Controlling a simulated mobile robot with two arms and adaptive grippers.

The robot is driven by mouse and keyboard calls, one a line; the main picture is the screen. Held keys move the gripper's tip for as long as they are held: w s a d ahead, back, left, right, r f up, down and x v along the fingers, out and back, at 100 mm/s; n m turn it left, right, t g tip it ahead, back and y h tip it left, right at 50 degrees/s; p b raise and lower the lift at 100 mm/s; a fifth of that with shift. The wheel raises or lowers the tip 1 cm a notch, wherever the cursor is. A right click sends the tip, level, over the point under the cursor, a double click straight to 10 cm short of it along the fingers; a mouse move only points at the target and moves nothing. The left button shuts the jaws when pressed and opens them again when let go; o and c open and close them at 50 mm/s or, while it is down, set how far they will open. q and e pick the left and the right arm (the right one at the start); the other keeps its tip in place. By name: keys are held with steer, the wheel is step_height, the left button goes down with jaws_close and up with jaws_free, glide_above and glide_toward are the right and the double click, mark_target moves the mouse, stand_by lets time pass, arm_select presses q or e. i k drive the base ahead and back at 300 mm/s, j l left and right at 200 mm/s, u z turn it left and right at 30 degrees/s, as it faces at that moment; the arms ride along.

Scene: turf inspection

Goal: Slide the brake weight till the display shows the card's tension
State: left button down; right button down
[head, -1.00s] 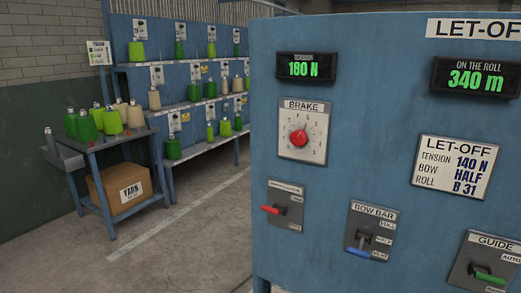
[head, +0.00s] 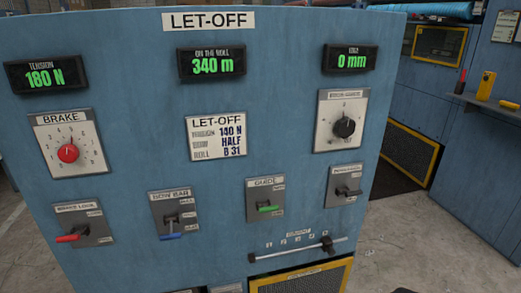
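The blue LET-OFF panel (head: 290,110) fills most of the head view. Its tension display (head: 44,75) at the upper left reads 180 N. The card (head: 216,136) in the middle reads tension 140 N, bow HALF, roll B 31. A horizontal rod (head: 285,254) at the lower right carries a dark sliding weight (head: 327,244), which sits near the rod's right end. A small numbered scale (head: 298,238) is above the rod; its label is too small to read surely. Neither of my grippers is in view.
A red BRAKE dial (head: 68,153), a red-handled brake lock lever (head: 72,237), blue bow bar lever (head: 171,236), green guide lever (head: 268,208) and black dial (head: 344,127) share the panel. A shelf (head: 487,103) with yellow items is right. Open floor (head: 400,240) lies right.

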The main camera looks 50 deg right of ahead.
mark_target(327, 243)
steer(key=z, duration=2.1)
